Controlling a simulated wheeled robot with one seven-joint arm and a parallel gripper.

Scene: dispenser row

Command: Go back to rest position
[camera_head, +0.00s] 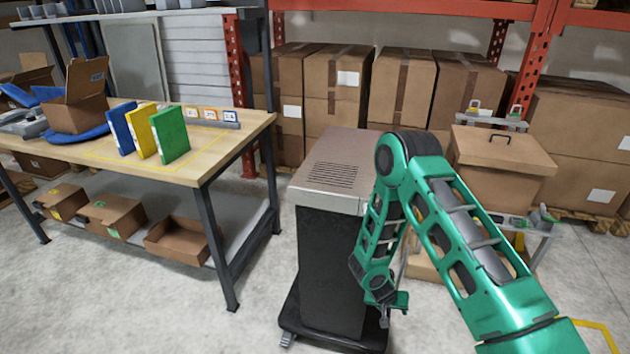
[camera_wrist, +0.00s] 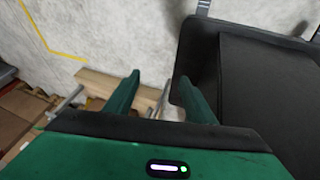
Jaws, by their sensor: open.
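My gripper (camera_wrist: 155,95) is open and empty in the wrist view, its two green fingers apart, pointing down towards the floor beside a black wheeled base. In the head view my green arm reaches in from the lower right and bends downward. My gripper there (camera_head: 385,312) hangs low, in front of the right side of the dark cabinet (camera_head: 325,262). Nothing is between the fingers. Whether the gripper touches the cabinet cannot be told.
A workbench (camera_head: 195,172) at left carries blue, yellow and green binders (camera_head: 170,134) and an open box (camera_head: 80,98). A lidded carton (camera_head: 500,170) stands on a cart at right. Stacked boxes (camera_head: 404,85) fill the racks behind. Floor (camera_head: 130,290) is clear at front left.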

